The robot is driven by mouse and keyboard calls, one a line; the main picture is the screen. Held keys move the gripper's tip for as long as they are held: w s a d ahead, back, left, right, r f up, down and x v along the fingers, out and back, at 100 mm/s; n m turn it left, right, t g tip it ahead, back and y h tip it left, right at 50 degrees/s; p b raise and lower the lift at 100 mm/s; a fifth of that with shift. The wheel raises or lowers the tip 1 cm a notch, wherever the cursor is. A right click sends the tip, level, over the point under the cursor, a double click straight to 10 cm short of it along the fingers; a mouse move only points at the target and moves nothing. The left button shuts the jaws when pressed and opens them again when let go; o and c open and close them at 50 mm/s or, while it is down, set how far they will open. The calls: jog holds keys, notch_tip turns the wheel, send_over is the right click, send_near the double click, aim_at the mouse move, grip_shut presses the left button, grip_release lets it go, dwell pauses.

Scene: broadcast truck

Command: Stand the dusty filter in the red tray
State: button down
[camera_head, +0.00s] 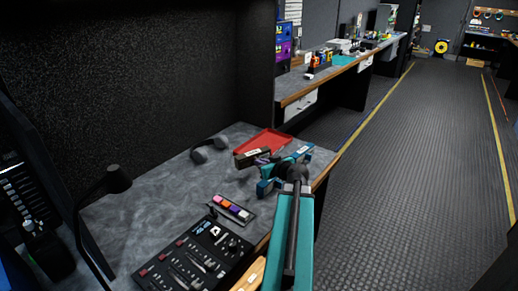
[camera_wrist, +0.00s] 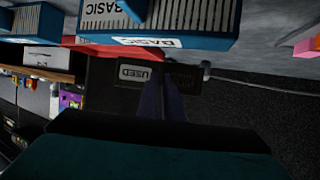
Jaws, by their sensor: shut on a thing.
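The dusty filter (camera_head: 250,158) is a dark box with a white label reading USED in the wrist view (camera_wrist: 112,72). My gripper (camera_wrist: 162,82) is shut on it, with its two purple fingers at the box. In the head view, my gripper (camera_head: 264,159) and the filter are in front of the red tray's near edge. I cannot tell how high the filter is above the table. The red tray (camera_head: 267,139) lies flat at the back of the table, partly hidden by the filter and my arm; a strip of it shows in the wrist view (camera_wrist: 112,50).
Blue boxes labelled BASIC (camera_wrist: 188,22) stand close to the tray; one shows at its right (camera_head: 303,151). Headphones (camera_head: 208,148) lie left. A strip of coloured pads (camera_head: 232,208), a control panel (camera_head: 190,262) and a lamp (camera_head: 117,180) are nearer. Bare table lies left of the pads.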

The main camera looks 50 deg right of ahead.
jog(key=shift+w+d, duration=0.1)
jog(key=shift+d, duration=0.1)
dwell(0.3)
jog(key=shift+w+d, duration=0.25)
jog(key=shift+d, duration=0.25)
jog(key=shift+w+d+f+p, duration=0.35)
jog(key=shift+w+d, duration=0.7)
jog(key=shift+d, duration=1.15)
jog(key=shift+w+d+f+p, duration=0.2)
jog(key=shift+w+d+p, duration=0.6)
jog(key=shift+d, duration=1.45)
jog(key=shift+w+d+f+p, duration=0.1)
jog(key=shift+w+d+f, duration=0.15)
jog(key=shift+w+d, duration=1.5)
jog(key=shift+s+d, duration=0.45)
jog(key=shift+f, duration=0.1)
jog(key=shift+f+p, duration=0.3)
jog(key=shift+f, duration=1.35)
jog(key=shift+f, duration=0.15)
jog(key=c, duration=1.9)
grip_release()
